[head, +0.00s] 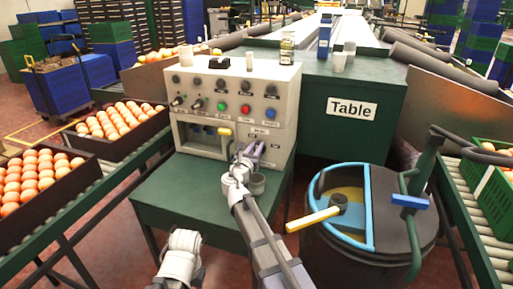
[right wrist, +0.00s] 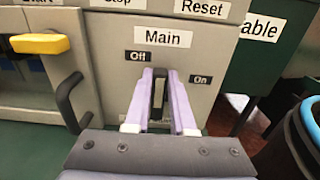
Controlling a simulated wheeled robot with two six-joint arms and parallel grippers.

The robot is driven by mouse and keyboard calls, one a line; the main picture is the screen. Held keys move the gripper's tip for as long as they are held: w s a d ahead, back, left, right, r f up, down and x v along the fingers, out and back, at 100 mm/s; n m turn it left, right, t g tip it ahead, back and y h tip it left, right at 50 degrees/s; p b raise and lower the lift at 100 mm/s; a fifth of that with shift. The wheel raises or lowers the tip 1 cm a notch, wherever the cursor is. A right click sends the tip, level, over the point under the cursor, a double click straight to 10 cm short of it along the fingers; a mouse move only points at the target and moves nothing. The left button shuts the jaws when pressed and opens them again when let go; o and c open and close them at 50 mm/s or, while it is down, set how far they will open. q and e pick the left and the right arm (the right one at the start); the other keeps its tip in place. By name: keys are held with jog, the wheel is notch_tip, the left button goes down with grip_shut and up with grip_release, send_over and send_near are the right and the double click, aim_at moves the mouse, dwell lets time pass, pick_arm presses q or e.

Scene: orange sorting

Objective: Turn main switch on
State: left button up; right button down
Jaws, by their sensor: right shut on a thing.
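The control box (head: 233,95) stands on a green table. Its main switch (right wrist: 158,92) is a dark upright lever under the "Main" label (right wrist: 162,38), with the "Off" label (right wrist: 138,57) to its left and the "On" label (right wrist: 201,80) to its right. My right gripper (right wrist: 161,80) has its two pale purple fingers on either side of the lever and is shut on it. In the head view my right gripper (head: 247,152) is at the box's lower right front and hides the switch. I cannot tell which setting the lever is at. My left gripper's fingers are not visible.
A yellow-handled lever (right wrist: 40,44) and a dark curved handle (right wrist: 68,103) are left of the fingers. A round bin (head: 385,240) with a blue rim stands right of the green table (head: 170,195). Crates of oranges (head: 35,180) line the left conveyor.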

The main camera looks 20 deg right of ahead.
jog(key=shift+m, duration=0.3)
jog(key=shift+s+d+f+m+b, duration=0.25)
jog(key=shift+d+f+m+b, duration=0.1)
jog(key=shift+m, duration=1.8)
jog(key=shift+s+d+f+m+b, duration=0.25)
jog(key=shift+d+m, duration=0.05)
jog(key=shift+m, duration=1.9)
jog(key=shift+s+d+f+m+b, duration=0.25)
jog(key=shift+d+f+m+b, duration=0.1)
jog(key=shift+m, duration=2.1)
jog(key=c, duration=0.8)
grip_release()
jog(key=shift+o, duration=0.2)
jog(key=shift+s, duration=0.1)
jog(key=v, duration=0.7)
jog(key=shift+s+a, duration=0.2)
jog(key=shift+s, duration=0.05)
